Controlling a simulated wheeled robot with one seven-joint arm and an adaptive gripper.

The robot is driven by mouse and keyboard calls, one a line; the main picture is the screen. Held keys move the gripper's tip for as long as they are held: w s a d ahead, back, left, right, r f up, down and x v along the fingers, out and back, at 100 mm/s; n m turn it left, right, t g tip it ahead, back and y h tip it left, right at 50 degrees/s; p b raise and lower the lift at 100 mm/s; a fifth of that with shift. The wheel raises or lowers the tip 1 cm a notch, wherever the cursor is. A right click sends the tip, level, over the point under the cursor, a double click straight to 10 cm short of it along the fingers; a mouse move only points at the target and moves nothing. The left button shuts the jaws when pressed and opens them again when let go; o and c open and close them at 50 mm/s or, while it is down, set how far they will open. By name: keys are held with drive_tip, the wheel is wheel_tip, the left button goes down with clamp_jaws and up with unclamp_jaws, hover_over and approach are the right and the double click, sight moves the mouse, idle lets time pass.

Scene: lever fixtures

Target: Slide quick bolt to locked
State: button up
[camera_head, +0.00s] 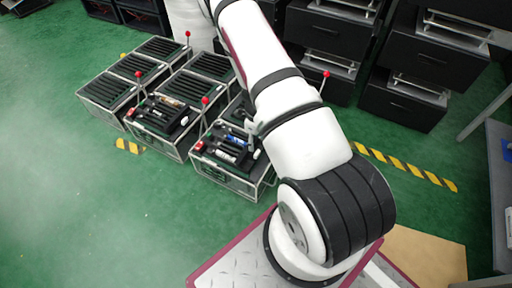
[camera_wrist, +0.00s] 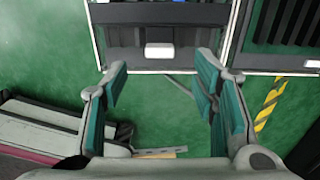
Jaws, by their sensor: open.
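My gripper (camera_wrist: 161,70) is open in the wrist view, its two teal-padded fingers wide apart with nothing between the pads. Beyond the fingertips is the near edge of a metal-framed fixture box (camera_wrist: 160,70), with a small white block (camera_wrist: 159,50) on a dark panel. I cannot tell whether this block belongs to the quick bolt. In the head view, the nearest fixture box (camera_head: 228,180) holds black trays with blue and white cylindrical parts (camera_head: 228,156). My arm hides its right side, and I cannot clearly make out my gripper there. The bolt's position cannot be read.
More fixture boxes with slotted black tops (camera_head: 108,88) and red-knobbed levers (camera_head: 138,74) stand to the left and behind. Black drawer units (camera_head: 405,100) stand at the right back. Yellow-black floor tape (camera_head: 410,168) lies right. Green floor (camera_head: 90,220) at the front left is clear.

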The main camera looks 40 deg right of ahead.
drive_tip(key=shift+r, duration=2.1)
